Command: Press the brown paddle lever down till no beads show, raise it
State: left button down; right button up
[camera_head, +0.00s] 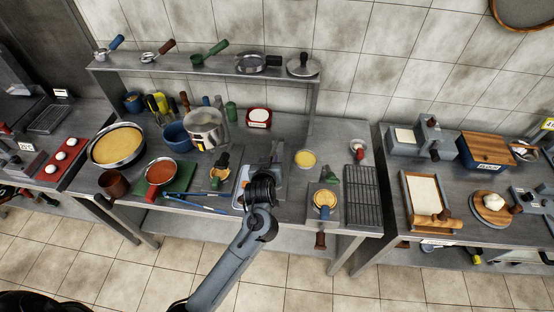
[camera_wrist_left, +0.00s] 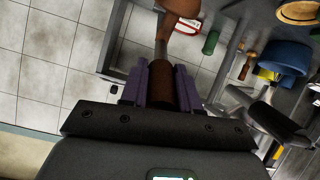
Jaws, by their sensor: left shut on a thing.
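My left gripper (camera_head: 266,176) is over the middle of the central steel table, its arm reaching in from the bottom of the head view. It hides most of the grey device (camera_head: 240,186) beneath it. In the left wrist view its purple fingers (camera_wrist_left: 166,84) are shut on a brown grip (camera_wrist_left: 185,86). A short metal shaft runs from this grip to a rounded brown piece (camera_wrist_left: 183,8) at the top edge. The grip looks like the brown paddle lever, but the arm hides it in the head view. I cannot make out any beads. My right gripper is not in view.
To the left stand a wide pan (camera_head: 117,146), a red-filled pan (camera_head: 161,172) and a steel pot (camera_head: 204,129). A raised shelf (camera_head: 205,71) runs behind.

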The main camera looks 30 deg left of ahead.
pick_arm(q)
jog(key=shift+w+a+r+g+p, duration=0.15)
jog(key=shift+w+r+g+p, duration=0.25)
jog(key=shift+r+p, duration=0.55)
jog(key=shift+f, duration=0.15)
jog(key=c, duration=1.2)
grip_release()
jog(key=shift+c, duration=0.2)
jog(key=o, duration=0.4)
jog(key=shift+w+a, duration=0.1)
jog(key=shift+w, duration=0.05)
jog(key=shift+s, duration=0.2)
